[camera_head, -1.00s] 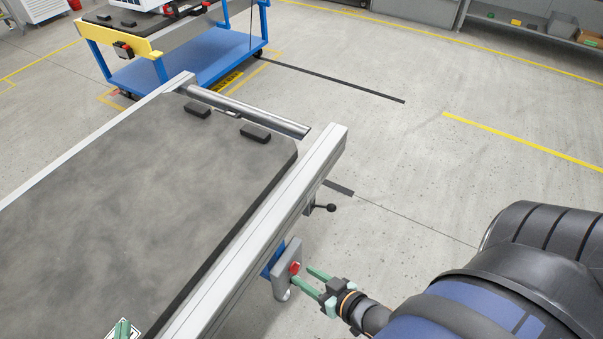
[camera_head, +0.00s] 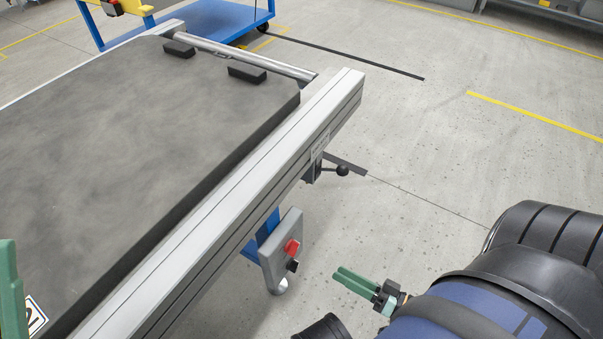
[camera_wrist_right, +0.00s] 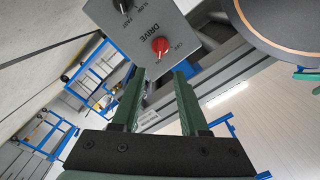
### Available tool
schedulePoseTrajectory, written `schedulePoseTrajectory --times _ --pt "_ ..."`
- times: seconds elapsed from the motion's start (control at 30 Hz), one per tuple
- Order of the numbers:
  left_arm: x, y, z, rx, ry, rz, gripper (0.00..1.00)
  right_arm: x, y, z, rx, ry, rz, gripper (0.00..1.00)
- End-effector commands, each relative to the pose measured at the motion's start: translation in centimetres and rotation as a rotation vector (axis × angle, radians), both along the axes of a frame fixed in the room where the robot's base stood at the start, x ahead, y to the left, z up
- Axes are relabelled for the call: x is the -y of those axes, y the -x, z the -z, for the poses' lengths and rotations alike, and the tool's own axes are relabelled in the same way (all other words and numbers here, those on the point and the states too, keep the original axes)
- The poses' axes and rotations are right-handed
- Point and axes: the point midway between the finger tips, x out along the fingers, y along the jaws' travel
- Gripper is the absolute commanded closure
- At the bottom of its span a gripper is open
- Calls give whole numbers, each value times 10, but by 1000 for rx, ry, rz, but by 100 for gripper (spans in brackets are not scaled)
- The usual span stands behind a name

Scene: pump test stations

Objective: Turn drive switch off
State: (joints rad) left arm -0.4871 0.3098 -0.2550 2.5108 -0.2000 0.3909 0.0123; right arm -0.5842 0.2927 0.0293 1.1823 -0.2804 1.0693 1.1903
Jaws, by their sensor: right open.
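The drive switch is a red knob (camera_head: 291,247) on a grey control box (camera_head: 272,258) fixed below the conveyor's side rail. It also shows in the right wrist view (camera_wrist_right: 160,46), beside the DRIVE label and an OFF mark. Its exact setting is too small to tell. My right gripper (camera_head: 338,274) is open and empty, to the right of the box and apart from it. In the right wrist view its fingertips (camera_wrist_right: 160,73) are spread, with the red knob beyond the gap. My left gripper (camera_head: 12,290) shows only in part at the left edge, over the conveyor.
A black knob (camera_head: 293,265) with slow and fast marks sits close to the red knob. The conveyor (camera_head: 120,120) and its rail (camera_head: 230,205) fill the left. A black-ended lever (camera_head: 342,170) sticks out from the rail.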

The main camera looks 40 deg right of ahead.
Motion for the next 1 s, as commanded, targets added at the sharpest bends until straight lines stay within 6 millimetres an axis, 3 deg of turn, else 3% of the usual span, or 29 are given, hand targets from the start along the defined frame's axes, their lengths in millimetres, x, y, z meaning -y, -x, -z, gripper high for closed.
schedulePoseTrajectory --times 0.6,1.0 --pt "3 -2 28 -9 -21 -9 100 -41 -99 0 5 -2 1 56" --pt "4 -2 31 -10 -27 -12 100 -47 -113 -1 0 -1 1 56"
